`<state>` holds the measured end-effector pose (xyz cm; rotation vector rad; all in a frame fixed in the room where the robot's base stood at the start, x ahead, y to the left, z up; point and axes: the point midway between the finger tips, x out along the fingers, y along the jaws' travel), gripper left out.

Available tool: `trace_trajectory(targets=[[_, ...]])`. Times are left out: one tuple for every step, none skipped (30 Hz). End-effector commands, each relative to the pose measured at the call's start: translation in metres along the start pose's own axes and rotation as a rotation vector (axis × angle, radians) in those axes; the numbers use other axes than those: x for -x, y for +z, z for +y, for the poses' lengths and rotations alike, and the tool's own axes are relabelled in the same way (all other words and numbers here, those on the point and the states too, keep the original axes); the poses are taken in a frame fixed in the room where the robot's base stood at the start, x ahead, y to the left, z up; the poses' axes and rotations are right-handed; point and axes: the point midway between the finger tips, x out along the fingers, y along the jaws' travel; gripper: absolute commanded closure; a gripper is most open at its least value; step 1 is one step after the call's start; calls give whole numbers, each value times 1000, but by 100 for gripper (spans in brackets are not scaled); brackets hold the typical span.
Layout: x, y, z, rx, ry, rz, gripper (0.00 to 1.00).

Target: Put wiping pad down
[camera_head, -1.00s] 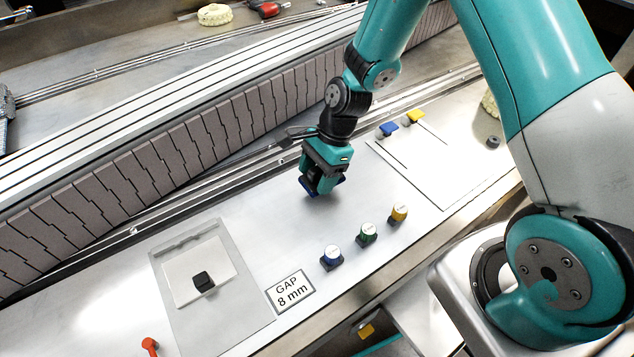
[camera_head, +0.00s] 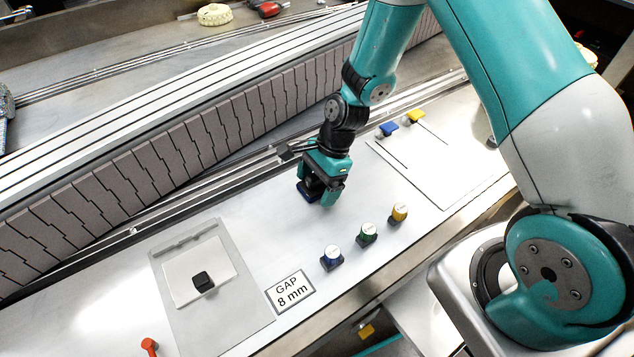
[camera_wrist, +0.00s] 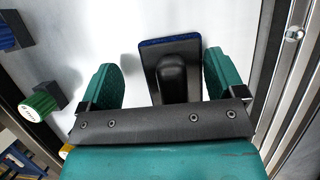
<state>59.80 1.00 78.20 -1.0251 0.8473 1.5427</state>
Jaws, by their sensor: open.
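The wiping pad (camera_wrist: 168,55) is a dark block with a blue underside edge and a black rounded handle. It rests on the bare metal plate. In the head view the pad (camera_head: 306,192) shows as a blue edge under my gripper, partly hidden by it. My gripper (camera_head: 322,196) is low over the plate. In the wrist view my gripper (camera_wrist: 165,80) is open, with one green finger on each side of the handle and visible gaps to it.
Blue (camera_head: 331,257), green (camera_head: 367,233) and yellow (camera_head: 399,214) knobs stand in front. A "GAP 8 mm" card (camera_head: 290,291) lies left of them. A grey plate with a white sheet and black block (camera_head: 203,281) is at left. A conveyor (camera_head: 150,175) runs behind.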

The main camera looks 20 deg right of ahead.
Motion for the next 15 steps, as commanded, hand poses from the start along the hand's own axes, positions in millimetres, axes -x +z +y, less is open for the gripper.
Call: trace_trajectory(targets=[[4, 1, 0, 0, -1, 0, 11], [6, 1, -1, 0, -2, 0, 11], [11, 1, -1, 0, -4, 0, 11], [15, 0, -1, 0, -5, 0, 11], [21, 0, -1, 0, -6, 0, 11], [29, 1, -1, 0, -5, 1, 11], [35, 1, -1, 0, -7, 1, 11], [42, 1, -1, 0, -6, 0, 11], [52, 0, -1, 0, -7, 0, 11], [59, 1, -1, 0, -7, 0, 11], [66, 1, -1, 0, -7, 0, 11], [74, 1, -1, 0, -7, 1, 11], [81, 0, -1, 0, -6, 1, 11], [87, 0, -1, 0, -7, 1, 11], [94, 0, -1, 0, -5, 1, 11]])
